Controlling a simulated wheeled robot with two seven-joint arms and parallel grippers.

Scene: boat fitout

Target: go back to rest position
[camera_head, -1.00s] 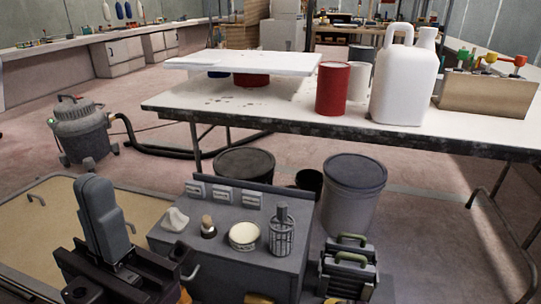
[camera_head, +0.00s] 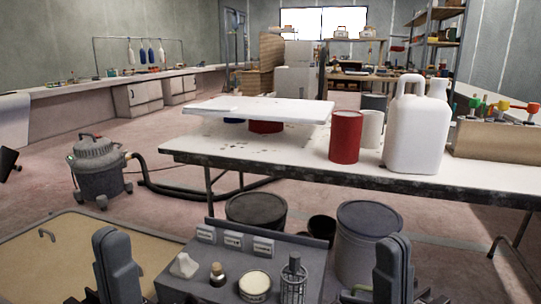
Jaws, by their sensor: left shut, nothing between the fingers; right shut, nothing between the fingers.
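My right gripper (camera_head: 393,268) shows at the bottom right as a matching upright shape, shut and empty, in front of the grey drum. Neither touches anything on the cart as far as I can see. The lower parts of both arms are cut off by the bottom edge of the picture.
The grey cart (camera_head: 205,262) holds a white lump, a small bottle, a round tin (camera_head: 254,286) and a wire basket (camera_head: 293,281). Behind stands the worktable (camera_head: 290,170) with a red can (camera_head: 345,137) and a white jug (camera_head: 415,130). A vacuum (camera_head: 98,168) stands on the floor left.

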